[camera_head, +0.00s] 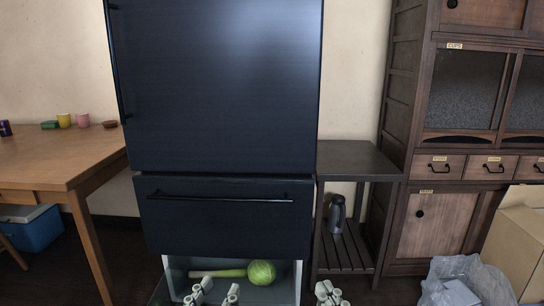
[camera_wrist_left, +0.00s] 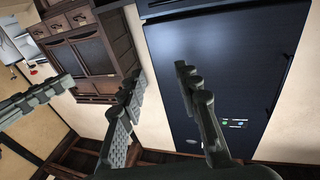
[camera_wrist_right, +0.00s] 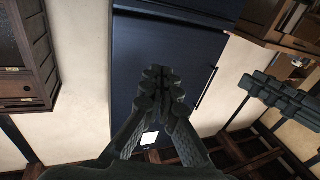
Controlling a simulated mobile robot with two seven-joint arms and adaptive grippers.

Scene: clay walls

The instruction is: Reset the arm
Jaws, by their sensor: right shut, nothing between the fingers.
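My left gripper (camera_head: 216,293) is at the bottom of the head view, in front of the open lower compartment of the dark fridge (camera_head: 215,90). Its two fingers stand apart with nothing between them, as the left wrist view (camera_wrist_left: 165,95) also shows. My right gripper (camera_head: 329,294) is at the bottom of the head view, to the right of the fridge. Its fingers are together and empty in the right wrist view (camera_wrist_right: 161,92). The lower parts of both arms are out of the head view.
A round green vegetable (camera_head: 261,273) and a long pale one (camera_head: 217,273) lie in the open compartment. A wooden table (camera_head: 60,160) stands left. A dark side stand (camera_head: 352,158) with a flask (camera_head: 336,214), a wooden cabinet (camera_head: 435,235) and a cardboard box (camera_head: 515,250) are right.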

